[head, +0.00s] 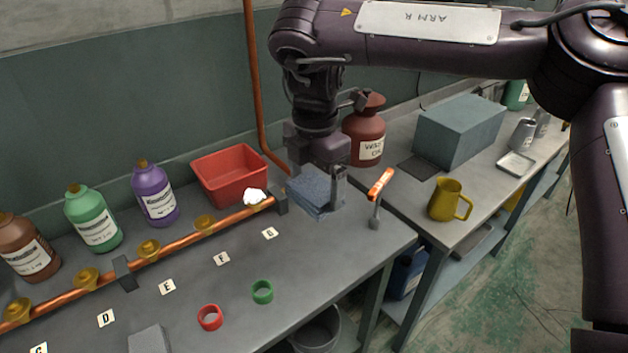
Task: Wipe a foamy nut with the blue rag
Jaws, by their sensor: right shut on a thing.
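The blue rag (308,193) is at the far end of the bench, just right of the copper pipe's clamp. My right gripper (336,192) points down and is shut on the rag at its right side. I cannot tell whether the rag's underside touches the bench. The copper pipe (180,231) carries several brass nuts. The nut nearest the rag is covered by white foam (254,196), a short way left of the rag. The brass nut (204,222) beside it shows no foam. My left gripper is out of view.
A red bin (230,174) stands behind the foamy nut. Red (210,317) and green (262,292) rings lie in front. Purple (155,195) and green (93,219) bottles stand behind the pipe.

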